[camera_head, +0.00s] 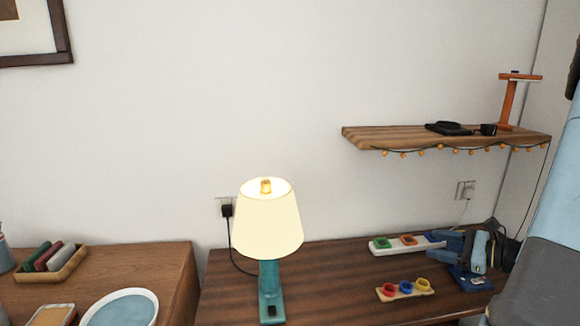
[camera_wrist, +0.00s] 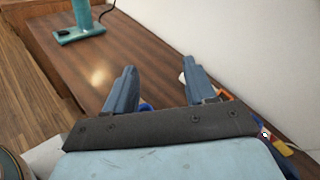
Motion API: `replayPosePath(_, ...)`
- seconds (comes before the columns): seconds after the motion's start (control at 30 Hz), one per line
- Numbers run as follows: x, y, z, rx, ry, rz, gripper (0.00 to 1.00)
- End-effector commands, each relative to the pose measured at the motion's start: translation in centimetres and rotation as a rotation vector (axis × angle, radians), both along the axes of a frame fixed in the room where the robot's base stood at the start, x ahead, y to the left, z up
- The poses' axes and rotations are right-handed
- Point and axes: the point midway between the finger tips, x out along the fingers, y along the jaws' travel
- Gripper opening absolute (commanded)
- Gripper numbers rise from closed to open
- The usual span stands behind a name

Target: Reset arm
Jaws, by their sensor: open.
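My gripper (camera_head: 432,242) is at the right end of the dark wooden table (camera_head: 340,300), its blue fingers pointing left. It also shows in the wrist view (camera_wrist: 159,68), with the two fingers well apart and nothing between them but table top. The gripper is open and empty. In the head view my arm fills the right edge and the gripper hides part of the table behind it.
A lit lamp (camera_head: 268,225) stands on the table's left; its teal base (camera_wrist: 80,32) shows ahead of the fingers. Coloured-ring boards (camera_head: 405,290) and (camera_head: 385,248) lie close to the gripper. A wooden shelf (camera_head: 385,136) with hanging bulbs is above. The table's middle is clear.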

Motion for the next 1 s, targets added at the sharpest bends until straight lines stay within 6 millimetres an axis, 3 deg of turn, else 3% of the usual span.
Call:
replayPosePath(0.2, -1.2, 6.3, 3.2, -0.203, -0.007, 0.259, 0.55)
replayPosePath(0.5, -4.6, 12.7, 6.3, -0.506, -0.040, 0.575, 0.55)
replayPosePath(0.73, -7.6, 15.8, 8.3, -0.761, -0.095, 0.785, 0.55)
replayPosePath(1.0, -10.9, 17.8, 10.7, -1.078, -0.191, 0.986, 0.55)
